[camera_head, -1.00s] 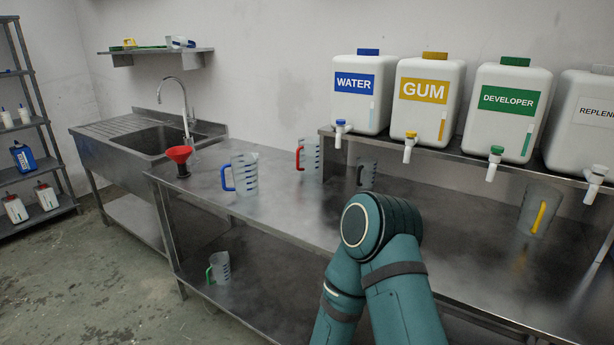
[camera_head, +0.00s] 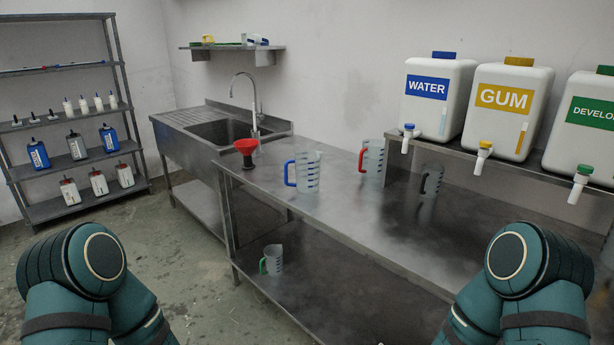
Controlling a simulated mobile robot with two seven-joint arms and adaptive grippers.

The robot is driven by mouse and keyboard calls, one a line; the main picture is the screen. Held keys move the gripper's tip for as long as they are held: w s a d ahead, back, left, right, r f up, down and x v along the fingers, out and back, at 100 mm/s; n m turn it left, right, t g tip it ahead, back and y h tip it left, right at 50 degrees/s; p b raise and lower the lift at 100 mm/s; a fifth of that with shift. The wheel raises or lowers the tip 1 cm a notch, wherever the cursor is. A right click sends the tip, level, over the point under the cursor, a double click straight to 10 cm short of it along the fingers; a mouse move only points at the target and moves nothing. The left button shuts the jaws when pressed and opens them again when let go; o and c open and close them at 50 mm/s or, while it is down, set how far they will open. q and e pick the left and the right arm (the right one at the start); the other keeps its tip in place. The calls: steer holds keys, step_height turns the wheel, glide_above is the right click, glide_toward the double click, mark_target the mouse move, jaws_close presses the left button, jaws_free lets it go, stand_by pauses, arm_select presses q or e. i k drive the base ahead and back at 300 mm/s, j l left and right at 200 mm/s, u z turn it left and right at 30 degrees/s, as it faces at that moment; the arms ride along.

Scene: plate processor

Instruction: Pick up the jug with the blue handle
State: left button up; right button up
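The jug with the blue handle (camera_head: 308,172) is clear with dark measuring marks. It stands upright on the steel table (camera_head: 345,220), near its left end, with the handle pointing left. Nothing hides it. My two arms show only as teal links at the bottom left and bottom right of the head view. Neither gripper is in view, and both visible arm parts are well apart from the jug.
A green-handled jug (camera_head: 273,260) is on the lower shelf. Labelled tanks (camera_head: 437,100) stand on a raised shelf. Floor is open at left.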

mark_target(307, 163)
steer(key=i+j+z, duration=0.2)
steer(key=z, duration=0.85)
steer(key=i+j+z, duration=0.1)
steer(key=j+z, duration=0.55)
steer(key=j, duration=0.2)
steer(key=i+j+z, duration=0.1)
steer(key=j+z, duration=0.15)
steer(key=j, duration=0.7)
